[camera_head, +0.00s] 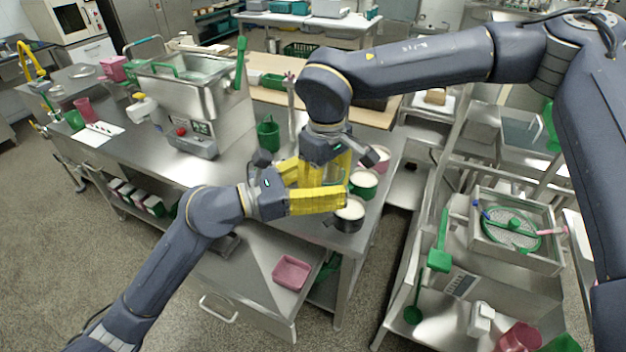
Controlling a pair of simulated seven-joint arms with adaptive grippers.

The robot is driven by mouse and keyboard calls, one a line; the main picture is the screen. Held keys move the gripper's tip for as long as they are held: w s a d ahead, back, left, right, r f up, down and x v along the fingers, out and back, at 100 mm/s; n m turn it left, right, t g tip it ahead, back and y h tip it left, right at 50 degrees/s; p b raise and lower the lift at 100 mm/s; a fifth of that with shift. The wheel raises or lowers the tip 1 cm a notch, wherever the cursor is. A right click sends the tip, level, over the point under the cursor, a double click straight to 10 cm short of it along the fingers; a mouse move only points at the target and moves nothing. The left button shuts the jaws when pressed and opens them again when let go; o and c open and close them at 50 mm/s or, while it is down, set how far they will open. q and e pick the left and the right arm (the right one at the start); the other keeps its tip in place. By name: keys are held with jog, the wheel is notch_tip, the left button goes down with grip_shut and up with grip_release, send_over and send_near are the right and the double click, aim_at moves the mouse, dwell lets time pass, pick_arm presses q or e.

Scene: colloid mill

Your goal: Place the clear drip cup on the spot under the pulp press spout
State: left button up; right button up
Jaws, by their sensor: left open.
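My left gripper (304,185) reaches in from the left over the right end of the steel counter (238,160). Its yellow fingers are apart. My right gripper (327,172) points down from above at the same place, and its fingers overlap the left ones in the picture. Whether it holds anything is hidden. I cannot clearly make out the clear drip cup; a faint clear, greenish edge shows between the grippers, too covered to name. A steel machine (205,105) with a red button stands on the counter to the left. I cannot tell whether it is the pulp press, and no spout shows.
White-filled cups, one green (363,183) and one dark steel (349,215), stand close right of the grippers. A green mug (268,134) stands behind. A pink tray (291,273) lies on the lower steel surface. A rack with a sieve (512,232) stands to the right.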

pick_arm(q)
jog(key=shift+w+d, duration=0.1)
jog(key=shift+d, duration=0.3)
jog(key=c, duration=1.3)
jog(key=shift+c, duration=1.4)
pick_arm(e)
jog(key=o, duration=1.2)
jog(key=shift+r, duration=0.15)
